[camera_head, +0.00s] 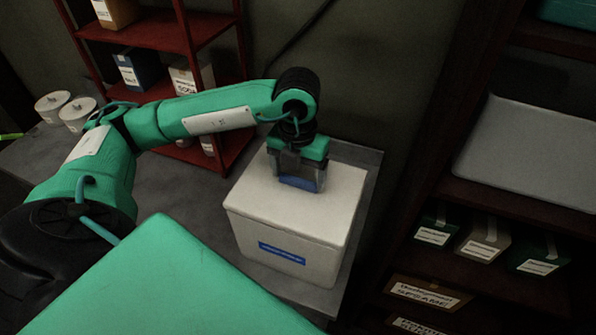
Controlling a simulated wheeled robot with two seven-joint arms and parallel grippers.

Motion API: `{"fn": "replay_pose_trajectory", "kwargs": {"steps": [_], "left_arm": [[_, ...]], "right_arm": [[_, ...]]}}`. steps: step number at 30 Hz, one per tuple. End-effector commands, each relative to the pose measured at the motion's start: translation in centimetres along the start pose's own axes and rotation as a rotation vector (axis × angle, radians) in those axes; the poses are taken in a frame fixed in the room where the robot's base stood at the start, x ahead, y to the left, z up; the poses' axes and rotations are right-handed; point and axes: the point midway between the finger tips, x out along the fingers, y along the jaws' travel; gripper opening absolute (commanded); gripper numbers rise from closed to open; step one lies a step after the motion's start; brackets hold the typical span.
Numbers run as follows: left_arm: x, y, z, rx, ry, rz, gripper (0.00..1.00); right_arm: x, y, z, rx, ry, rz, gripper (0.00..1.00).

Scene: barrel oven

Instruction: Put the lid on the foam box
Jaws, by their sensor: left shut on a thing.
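The white foam box (270,230) stands on the grey worktop, with a blue label on its front. The pale lid (337,195) lies over the box top, and its edges look roughly in line with the walls. I cannot tell whether it is fully seated. My left gripper (301,182) points down at the middle of the lid and is shut on it, with something blue between the fingers. The fingers hide the gripped part and some of the lid behind. My right gripper is not in view.
The grey worktop (180,190) is clear left of the box. Two white tubs (76,113) stand at its far left. A red shelf (150,35) with boxes stands behind. A dark shelf (470,195) with cartons and a grey bin (530,150) is at right.

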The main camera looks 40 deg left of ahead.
Motion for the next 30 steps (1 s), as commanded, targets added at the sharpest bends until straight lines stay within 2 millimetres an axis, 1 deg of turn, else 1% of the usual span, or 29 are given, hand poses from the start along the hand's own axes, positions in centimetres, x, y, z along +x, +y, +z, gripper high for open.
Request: {"fn": "replay_pose_trajectory", "kwargs": {"steps": [11,21,30], "left_arm": [[0.00,0.00,0.00,0.000,0.000,0.000,0.46],[0.14,0.00,0.00,0.000,0.000,0.000,0.46],[0.05,0.00,0.00,0.000,0.000,0.000,0.46]], "right_arm": [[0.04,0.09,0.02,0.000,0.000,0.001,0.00],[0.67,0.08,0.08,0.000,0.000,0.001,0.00],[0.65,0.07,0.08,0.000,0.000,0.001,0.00]]}}
